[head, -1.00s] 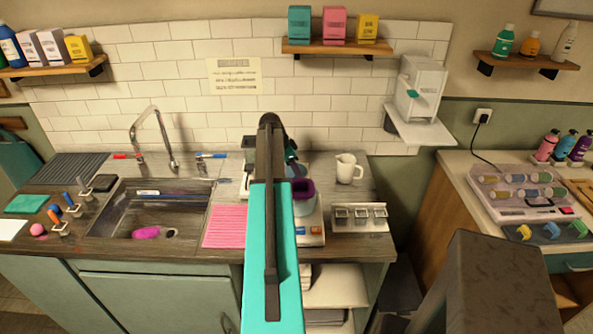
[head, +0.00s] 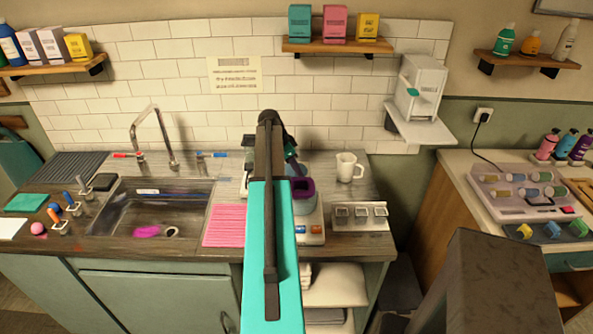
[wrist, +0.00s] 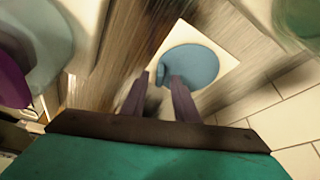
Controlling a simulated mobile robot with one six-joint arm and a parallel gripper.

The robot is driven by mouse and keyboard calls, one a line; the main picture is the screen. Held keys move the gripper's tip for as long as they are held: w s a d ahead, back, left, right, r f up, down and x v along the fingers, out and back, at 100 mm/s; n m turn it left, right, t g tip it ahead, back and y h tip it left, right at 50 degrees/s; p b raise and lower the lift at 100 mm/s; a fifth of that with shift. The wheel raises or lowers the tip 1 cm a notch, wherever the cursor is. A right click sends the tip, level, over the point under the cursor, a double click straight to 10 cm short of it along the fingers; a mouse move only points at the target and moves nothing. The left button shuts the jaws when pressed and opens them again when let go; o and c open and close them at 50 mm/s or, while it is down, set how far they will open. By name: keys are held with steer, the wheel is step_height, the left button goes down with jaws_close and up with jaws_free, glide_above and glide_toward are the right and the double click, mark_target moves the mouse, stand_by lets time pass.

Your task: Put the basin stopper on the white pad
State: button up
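In the wrist view a round blue stopper (wrist: 192,66) with a small upright knob appears to lie on a pale square, the white pad (wrist: 222,56). My gripper (wrist: 160,80) has its two purple fingers apart, with the knob between or just beyond their tips. I see gaps beside the knob, so the fingers do not look closed on it. In the head view my teal and dark arm hides the gripper, the stopper and the pad.
The sink (head: 155,210) is at left with a tap (head: 165,140) behind it. A pink ribbed mat (head: 225,225) lies beside it. A white jug (head: 348,167) and a small rack (head: 360,216) stand right of my arm. White wall tiles (wrist: 290,115) are close in the wrist view.

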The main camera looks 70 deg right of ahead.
steer(key=b+v, duration=0.2)
steer(key=v, duration=0.9)
steer(key=shift+b, duration=0.4)
steer(key=shift+a, duration=0.1)
stand_by(0.4)
